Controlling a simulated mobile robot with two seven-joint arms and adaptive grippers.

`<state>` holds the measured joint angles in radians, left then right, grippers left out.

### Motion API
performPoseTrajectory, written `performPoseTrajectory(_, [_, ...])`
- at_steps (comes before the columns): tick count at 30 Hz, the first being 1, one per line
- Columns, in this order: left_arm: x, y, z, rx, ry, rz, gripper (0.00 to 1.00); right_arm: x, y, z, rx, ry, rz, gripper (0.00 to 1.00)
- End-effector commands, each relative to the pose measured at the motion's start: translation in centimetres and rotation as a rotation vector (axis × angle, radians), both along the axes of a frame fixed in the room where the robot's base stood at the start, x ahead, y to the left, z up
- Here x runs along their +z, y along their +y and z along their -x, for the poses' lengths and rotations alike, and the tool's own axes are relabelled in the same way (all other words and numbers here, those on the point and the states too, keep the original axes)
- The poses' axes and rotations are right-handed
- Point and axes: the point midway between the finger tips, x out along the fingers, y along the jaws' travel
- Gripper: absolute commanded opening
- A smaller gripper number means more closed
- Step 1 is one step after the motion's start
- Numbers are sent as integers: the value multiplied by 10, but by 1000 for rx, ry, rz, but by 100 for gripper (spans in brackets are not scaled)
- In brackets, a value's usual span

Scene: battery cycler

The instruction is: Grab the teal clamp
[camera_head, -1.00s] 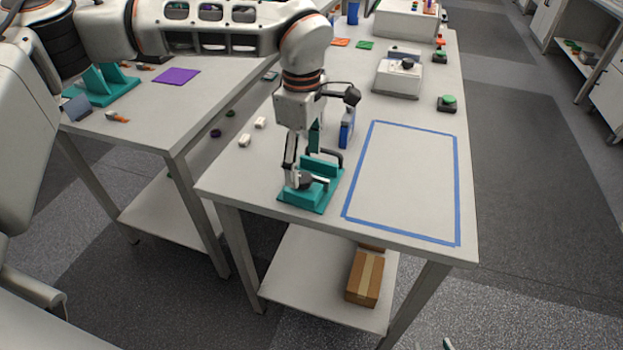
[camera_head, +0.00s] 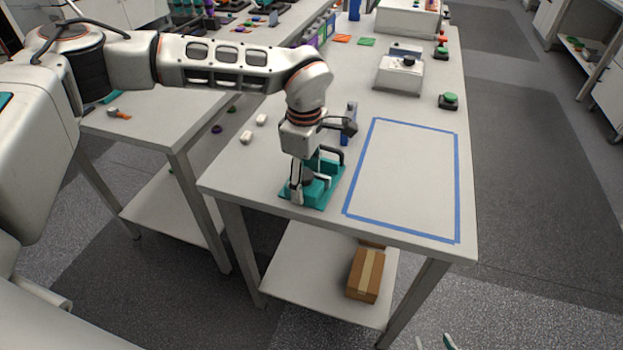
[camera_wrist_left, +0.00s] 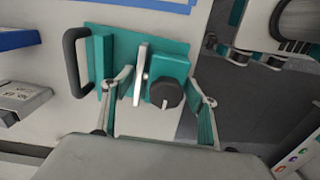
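The teal clamp (camera_head: 325,194) stands on the near left part of the right-hand table, left of the blue tape outline. It has a teal base, a dark handle and a round dark knob. In the left wrist view the clamp (camera_wrist_left: 105,65) shows its handle at left, a pale upright plate in the middle and the knob at right. My left gripper (camera_head: 302,190) is down at the clamp. In the wrist view its fingers (camera_wrist_left: 160,80) are open, either side of the plate and knob block. Contact cannot be told. My right gripper (camera_head: 435,342) shows only as separated fingertips at the bottom edge.
The blue tape outline (camera_head: 378,122) encloses bare tabletop. A blue upright item (camera_head: 349,122) stands behind the clamp, and two small white pieces (camera_head: 254,129) lie left of it. A grey-white device (camera_head: 399,75) and a green button (camera_head: 449,100) stand further back.

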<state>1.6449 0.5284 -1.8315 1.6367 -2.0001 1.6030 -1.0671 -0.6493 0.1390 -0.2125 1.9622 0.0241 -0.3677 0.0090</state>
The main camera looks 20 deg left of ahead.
Motion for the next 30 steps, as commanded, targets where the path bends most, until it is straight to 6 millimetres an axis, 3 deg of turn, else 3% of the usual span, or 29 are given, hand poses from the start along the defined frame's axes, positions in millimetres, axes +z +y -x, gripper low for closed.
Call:
performPoseTrajectory(1, [0, 0, 0, 0, 0, 0, 41, 0, 0, 0, 0, 0, 0, 40])
performPoseTrajectory(5, [0, 0, 0, 0, 0, 0, 8, 0, 0, 0, 0, 0, 0, 40])
performPoseTrajectory(14, [3, 0, -1, 0, -3, 1, 8, 0, 0, 0, 0, 0, 0, 40])
performPoseTrajectory(20, [16, 0, -1, 0, -5, 2, 8, -1, 0, 0, 1, 0, 1, 40])
performPoseTrajectory(26, [50, -1, -2, 0, -7, 3, 8, -2, 0, 0, 1, 0, 1, 40])
performPoseTrajectory(30, [87, 0, -2, 1, -9, 2, 8, -3, 0, 0, 0, 1, 1, 40])
